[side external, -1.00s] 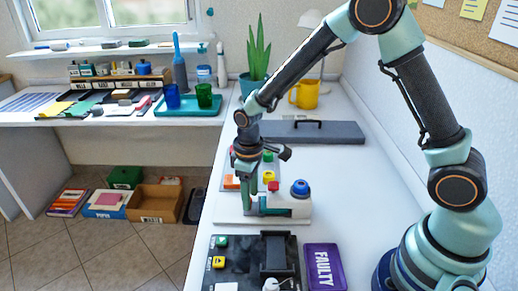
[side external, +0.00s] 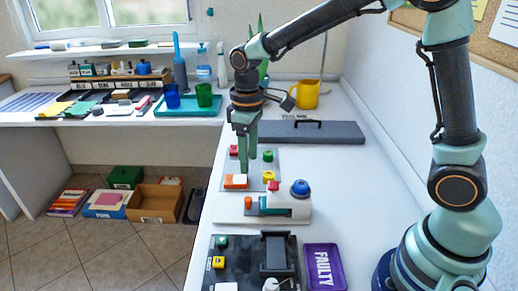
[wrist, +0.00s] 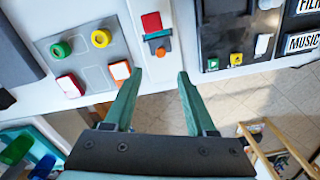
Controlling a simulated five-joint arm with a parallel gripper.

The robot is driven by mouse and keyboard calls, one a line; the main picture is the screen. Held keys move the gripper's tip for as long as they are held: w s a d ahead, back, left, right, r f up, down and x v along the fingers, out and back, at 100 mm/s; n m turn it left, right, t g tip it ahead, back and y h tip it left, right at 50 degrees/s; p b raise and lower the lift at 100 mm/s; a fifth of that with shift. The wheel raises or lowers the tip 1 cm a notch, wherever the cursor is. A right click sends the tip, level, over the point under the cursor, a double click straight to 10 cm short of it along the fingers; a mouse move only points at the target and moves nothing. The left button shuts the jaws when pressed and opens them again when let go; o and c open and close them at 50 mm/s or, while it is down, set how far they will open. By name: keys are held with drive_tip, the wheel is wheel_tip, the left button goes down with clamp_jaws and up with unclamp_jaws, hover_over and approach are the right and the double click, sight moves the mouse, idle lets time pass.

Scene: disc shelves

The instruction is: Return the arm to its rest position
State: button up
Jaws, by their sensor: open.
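My gripper (side external: 248,168) hangs over the far side of the white bench with its two green fingers pointing down. In the wrist view the fingers (wrist: 160,74) are apart with nothing between them. Below and around it in the side view lies a grey plate (side external: 261,184) with red, yellow, green and orange-white pieces. The plate also shows in the wrist view (wrist: 82,52), left of the fingers. A white and green device (side external: 285,206) with a blue knob and an orange end piece (side external: 248,203) stands nearer the camera, apart from the fingers.
A black board (side external: 236,264) and a purple FAULTY tray (side external: 324,265) lie at the near end. A grey lidded case (side external: 312,132), a yellow mug (side external: 304,95) and a plant stand behind. The wall runs along the right. The bench right of the device is clear.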

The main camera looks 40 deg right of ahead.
drive_tip(key=shift+r, duration=0.3)
drive_tip(key=s+d+r+m+t, duration=0.5)
drive_tip(key=s+d+r, duration=0.2)
drive_tip(key=s, duration=0.5)
drive_tip(key=shift+d+r+t, duration=0.3)
drive_tip(key=shift+d+r, duration=0.1)
drive_tip(key=shift+r, duration=0.6)
idle(0.4)
